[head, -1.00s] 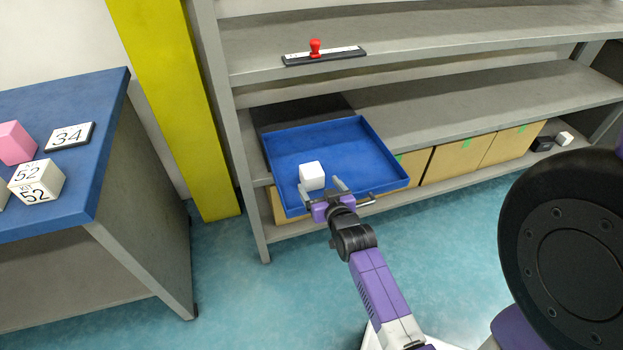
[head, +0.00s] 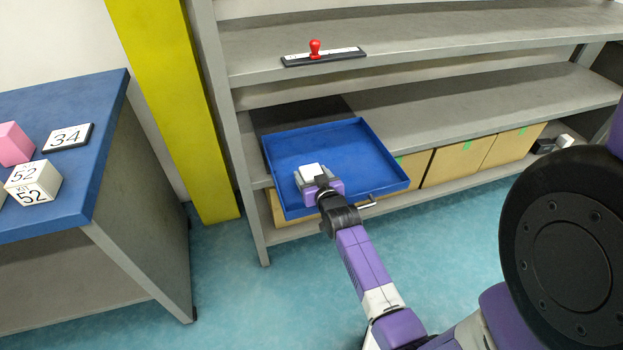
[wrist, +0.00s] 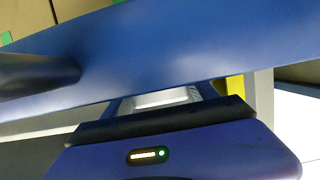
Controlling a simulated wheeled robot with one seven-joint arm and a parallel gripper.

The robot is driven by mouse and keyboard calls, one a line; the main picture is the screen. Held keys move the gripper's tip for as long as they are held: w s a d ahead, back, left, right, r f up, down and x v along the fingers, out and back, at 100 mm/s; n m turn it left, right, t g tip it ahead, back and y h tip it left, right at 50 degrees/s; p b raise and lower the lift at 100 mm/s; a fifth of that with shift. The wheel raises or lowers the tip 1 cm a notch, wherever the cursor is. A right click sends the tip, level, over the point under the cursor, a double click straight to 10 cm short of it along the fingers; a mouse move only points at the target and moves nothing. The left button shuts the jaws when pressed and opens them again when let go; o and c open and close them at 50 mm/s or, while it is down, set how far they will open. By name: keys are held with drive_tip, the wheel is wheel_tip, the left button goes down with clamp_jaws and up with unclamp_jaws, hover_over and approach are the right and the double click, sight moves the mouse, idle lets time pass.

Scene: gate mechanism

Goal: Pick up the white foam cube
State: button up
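The white foam cube (head: 311,170) is in the blue tray (head: 350,150), near its front left part. My gripper (head: 312,179) has reached over the tray's front wall, with its grey fingers on either side of the cube. The fingers and my purple gripper body hide the cube's lower part. In the wrist view, a pale strip of the cube (wrist: 162,98) shows between the fingers, beyond the gripper body. I cannot tell whether the fingers touch the cube or stand slightly apart from it.
The tray has a handle (head: 367,203) at its front and sits on the grey shelf (head: 440,118). Cardboard boxes (head: 455,160) stand below. A red-knobbed item (head: 315,48) lies on the upper shelf. A yellow post (head: 180,100) and a blue-topped table (head: 90,190) are left.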

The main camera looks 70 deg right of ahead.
drive_tip(key=c, duration=0.9)
drive_tip(key=shift+r, duration=0.15)
